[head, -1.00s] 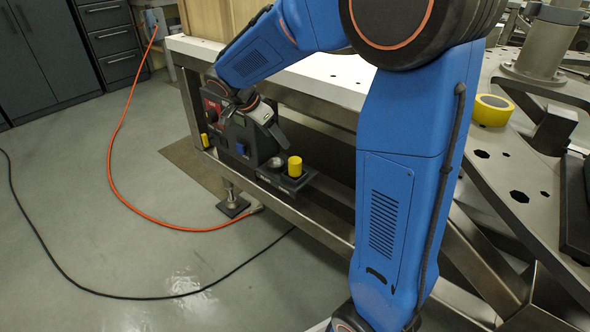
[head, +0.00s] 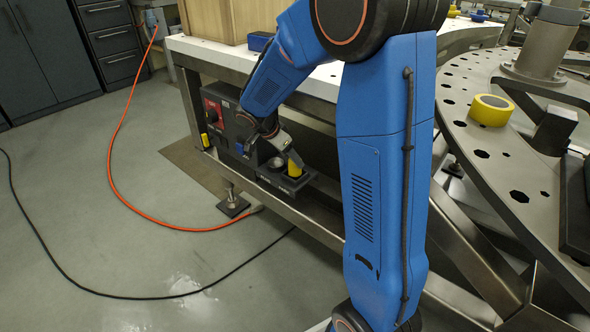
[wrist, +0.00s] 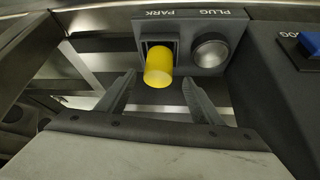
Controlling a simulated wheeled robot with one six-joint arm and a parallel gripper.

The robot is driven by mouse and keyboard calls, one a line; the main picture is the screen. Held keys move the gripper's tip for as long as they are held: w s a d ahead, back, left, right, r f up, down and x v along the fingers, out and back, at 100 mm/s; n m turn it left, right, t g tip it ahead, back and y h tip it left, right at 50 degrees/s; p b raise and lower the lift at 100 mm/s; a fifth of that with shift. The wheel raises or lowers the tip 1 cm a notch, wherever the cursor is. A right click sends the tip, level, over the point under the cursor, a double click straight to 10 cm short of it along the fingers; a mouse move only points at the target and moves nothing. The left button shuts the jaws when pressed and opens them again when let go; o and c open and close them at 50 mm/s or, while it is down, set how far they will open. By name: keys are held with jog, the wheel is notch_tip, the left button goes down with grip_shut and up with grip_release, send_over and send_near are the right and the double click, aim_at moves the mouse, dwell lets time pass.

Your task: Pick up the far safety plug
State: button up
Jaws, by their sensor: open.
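A yellow cylindrical plug (head: 294,168) stands in a square socket of the dark bracket marked PLUG PARK (head: 272,178), low beside the table. In the wrist view the plug (wrist: 158,68) stands ahead of my gripper (wrist: 158,82), roughly between the two fingertips, with a gap on both sides. My gripper is open and empty. In the head view my gripper (head: 285,158) is at the plug and partly covers it. Another small yellow piece (head: 204,140) is on the left end of the dark control box (head: 222,128); I cannot tell whether it is a plug.
A round metal fitting (wrist: 210,51) is beside the plug on the bracket. A blue part (wrist: 311,42) is on the box at right. The white tabletop (head: 330,80) overhangs above, and a metal rail (head: 270,205) runs in front. A perforated turret plate (head: 470,145) stands right.

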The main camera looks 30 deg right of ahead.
aim_at(295, 168)
jog(key=x, duration=0.5)
jog(key=shift+s+a+f, duration=0.15)
jog(key=shift+s+a, duration=0.05)
jog(key=shift+s, duration=0.05)
jog(key=c, duration=1.3)
jog(key=shift+c, duration=0.2)
